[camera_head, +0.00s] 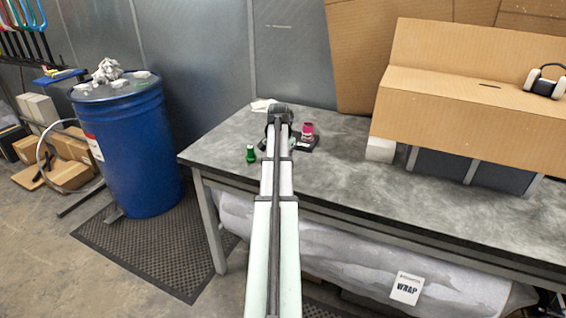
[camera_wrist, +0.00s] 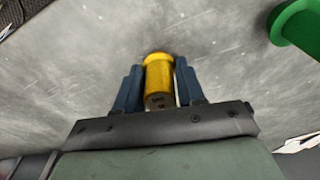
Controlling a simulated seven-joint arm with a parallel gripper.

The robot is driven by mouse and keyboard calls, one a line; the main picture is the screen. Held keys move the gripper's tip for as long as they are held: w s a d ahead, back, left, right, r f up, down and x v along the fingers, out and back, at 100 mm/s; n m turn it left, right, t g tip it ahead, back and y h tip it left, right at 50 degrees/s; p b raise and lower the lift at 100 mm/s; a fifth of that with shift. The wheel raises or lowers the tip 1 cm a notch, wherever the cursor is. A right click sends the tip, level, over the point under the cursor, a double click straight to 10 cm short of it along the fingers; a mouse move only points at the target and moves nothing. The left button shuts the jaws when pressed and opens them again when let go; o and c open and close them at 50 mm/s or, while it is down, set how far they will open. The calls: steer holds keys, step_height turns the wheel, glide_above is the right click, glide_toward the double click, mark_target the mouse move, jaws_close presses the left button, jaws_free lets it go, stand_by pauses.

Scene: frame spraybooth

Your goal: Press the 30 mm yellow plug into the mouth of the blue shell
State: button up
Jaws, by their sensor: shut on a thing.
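The yellow plug (camera_wrist: 158,77) is between the blue fingers of my gripper (camera_wrist: 159,85) in the wrist view. The gripper is shut on it, and small dark marks show on the plug's near end. Grey worktop shows behind the plug, but I cannot tell how high above it the plug is. In the head view my arm reaches over the table and hides the gripper's fingers and the plug. I do not see the blue shell in either view; my arm may hide it.
A green piece (camera_head: 250,154) stands left of my arm on the grey table (camera_head: 345,185); a green piece (camera_wrist: 300,27) also shows in the wrist view. A magenta piece (camera_head: 307,130) stands right of my arm at a dark base (camera_head: 302,144). A cardboard box (camera_head: 455,105) occupies the right.

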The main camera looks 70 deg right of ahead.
step_height(320, 180, up, 8)
steer(key=shift+r, duration=0.2)
steer(key=shift+s+r, duration=0.1)
steer(key=shift+r, duration=0.15)
steer(key=w+d+r, duration=0.2)
steer(key=d, duration=0.5)
steer(key=w+d+r+m, duration=0.1)
steer(key=w+d+r, duration=0.1)
steer(key=d, duration=0.5)
steer(key=w+d+r+m, duration=0.1)
steer(key=w+d, duration=0.3)
steer(key=d, duration=0.4)
steer(key=shift+r, duration=0.55)
steer(key=shift+f, duration=0.2)
steer(key=shift+f, duration=2.2)
steer(key=shift+f, duration=1.45)
